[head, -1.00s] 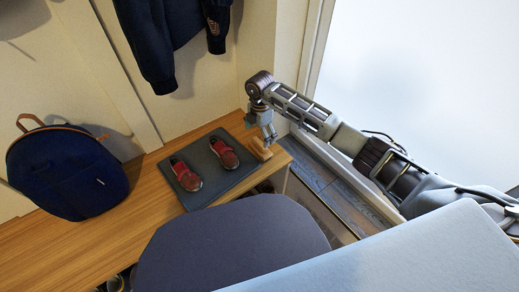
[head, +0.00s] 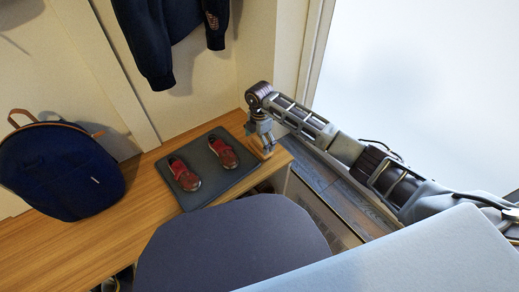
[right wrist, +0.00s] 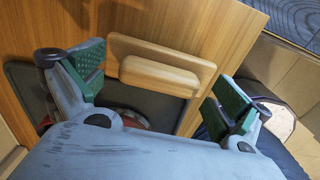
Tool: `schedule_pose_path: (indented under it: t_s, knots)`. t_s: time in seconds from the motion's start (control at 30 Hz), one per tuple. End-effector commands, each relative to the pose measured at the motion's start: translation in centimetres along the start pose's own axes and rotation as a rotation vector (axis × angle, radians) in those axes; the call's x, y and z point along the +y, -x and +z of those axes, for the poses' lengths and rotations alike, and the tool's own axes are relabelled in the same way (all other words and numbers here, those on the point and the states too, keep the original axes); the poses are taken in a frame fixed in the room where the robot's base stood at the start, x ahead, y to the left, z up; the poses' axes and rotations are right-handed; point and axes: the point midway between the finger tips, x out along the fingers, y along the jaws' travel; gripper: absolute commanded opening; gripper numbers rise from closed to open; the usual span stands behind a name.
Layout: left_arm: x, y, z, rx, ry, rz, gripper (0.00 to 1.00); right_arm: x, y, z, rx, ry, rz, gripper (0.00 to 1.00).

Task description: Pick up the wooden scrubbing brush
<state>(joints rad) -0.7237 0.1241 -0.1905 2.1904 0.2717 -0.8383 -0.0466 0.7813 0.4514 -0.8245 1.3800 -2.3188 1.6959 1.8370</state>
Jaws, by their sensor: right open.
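The wooden scrubbing brush (head: 265,152) lies on the right end of the wooden bench, beside the dark mat. In the right wrist view the pale wooden brush (right wrist: 160,76) shows as a long flat piece with a thicker block along it. My right gripper (head: 264,143) points down over the brush and partly hides it. In the right wrist view my right gripper (right wrist: 164,78) is open, with one green-padded finger on each side of the brush. I cannot tell whether the pads touch it. My left gripper is out of view.
A dark mat (head: 205,187) holds a pair of red shoes (head: 204,163) to the left of the brush. A navy backpack (head: 62,168) stands on the bench (head: 75,243) at left. A dark jacket (head: 170,40) hangs above. A dark rounded seat (head: 235,245) fills the front.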

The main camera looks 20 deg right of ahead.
Motion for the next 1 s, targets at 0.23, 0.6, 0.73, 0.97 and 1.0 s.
schedule_pose_path:
  t_s: [0.23,0.6,0.73,0.97,1.0]
  knots:
    - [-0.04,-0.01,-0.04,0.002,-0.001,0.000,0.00,0.01,-0.13,0.00,0.000,0.000,0.000,1.00]
    - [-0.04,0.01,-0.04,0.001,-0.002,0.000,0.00,0.00,-0.12,0.01,0.000,0.000,0.000,0.88]
    - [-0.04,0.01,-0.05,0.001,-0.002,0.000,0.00,0.00,-0.12,0.01,0.000,0.000,0.000,0.72]
    - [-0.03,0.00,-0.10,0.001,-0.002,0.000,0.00,0.02,-0.09,0.01,0.000,0.000,0.001,0.49]
    - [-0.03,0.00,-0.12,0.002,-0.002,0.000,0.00,0.02,-0.09,0.01,0.000,0.000,0.001,0.49]
